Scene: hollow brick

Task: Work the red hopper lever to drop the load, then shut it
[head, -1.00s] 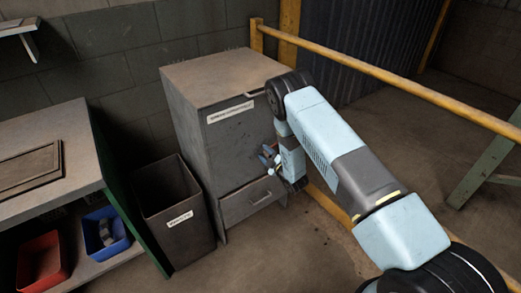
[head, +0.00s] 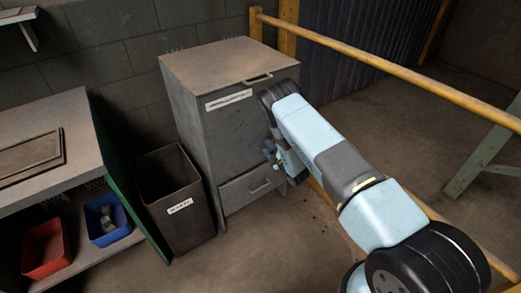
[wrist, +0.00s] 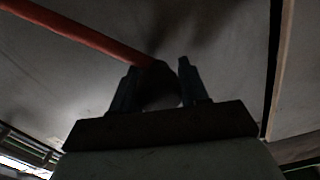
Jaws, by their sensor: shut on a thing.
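The grey hopper cabinet (head: 225,125) stands against the back wall, with a label and a handle near its top and a drawer (head: 252,186) low on its front. My gripper (head: 269,152) is at the cabinet's front right side, partly behind my arm. In the wrist view, the red lever (wrist: 85,32) runs in from the upper left to a dark end between the fingers. My gripper (wrist: 158,82) is shut on that end. The lever cannot be made out in the head view. Any load inside the cabinet is hidden.
A dark open bin (head: 175,215) stands left of the cabinet. A bench (head: 60,130) at far left has a red bin (head: 45,250) and a blue bin (head: 108,222) beneath. A yellow rail (head: 390,75) runs along the right. Some floor in front is clear.

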